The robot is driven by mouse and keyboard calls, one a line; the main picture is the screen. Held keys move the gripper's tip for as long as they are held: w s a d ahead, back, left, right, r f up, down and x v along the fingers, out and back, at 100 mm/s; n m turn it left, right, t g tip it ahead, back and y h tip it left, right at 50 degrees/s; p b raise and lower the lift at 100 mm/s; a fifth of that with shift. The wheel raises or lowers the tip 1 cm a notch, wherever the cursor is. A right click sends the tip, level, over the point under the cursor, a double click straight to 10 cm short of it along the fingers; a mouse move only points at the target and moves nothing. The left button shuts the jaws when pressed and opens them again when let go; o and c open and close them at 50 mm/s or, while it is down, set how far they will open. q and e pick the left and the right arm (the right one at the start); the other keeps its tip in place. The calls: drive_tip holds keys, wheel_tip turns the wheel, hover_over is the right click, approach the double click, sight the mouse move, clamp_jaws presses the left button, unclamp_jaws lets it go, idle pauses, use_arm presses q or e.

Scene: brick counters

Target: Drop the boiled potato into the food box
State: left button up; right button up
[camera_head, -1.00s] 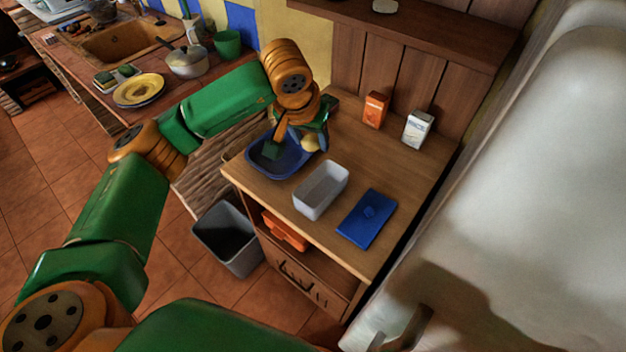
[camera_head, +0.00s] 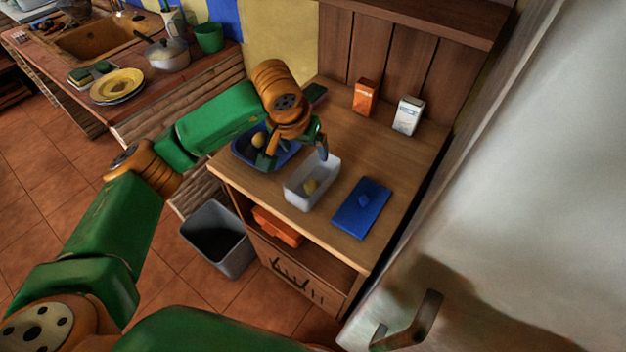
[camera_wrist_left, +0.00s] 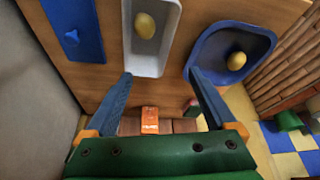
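The food box (camera_head: 291,196) is an open white-grey container on the wooden counter; the wrist view also shows it (camera_wrist_left: 129,60). A yellowish boiled potato (camera_head: 311,186) appears inside the box; it also shows in the left wrist view (camera_wrist_left: 145,26). A second potato (camera_head: 257,140) lies in a blue bowl (camera_head: 240,157) left of the box; both the potato (camera_wrist_left: 236,61) and the bowl (camera_wrist_left: 262,38) show in the wrist view. My left gripper (camera_head: 294,158) is open and empty above the area between bowl and box, its fingers (camera_wrist_left: 160,74) spread apart. My right gripper is out of view.
A blue lid (camera_head: 362,208) lies right of the box. An orange carton (camera_head: 366,97) and a white carton (camera_head: 408,115) stand at the counter's back. A grey bin (camera_head: 217,238) stands on the floor, and a large white appliance (camera_head: 540,170) is at the right.

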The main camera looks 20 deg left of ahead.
use_arm(q)
drive_tip(key=shift+r, duration=0.1)
drive_tip(key=b+v, duration=0.2)
drive_tip(key=v, duration=0.5)
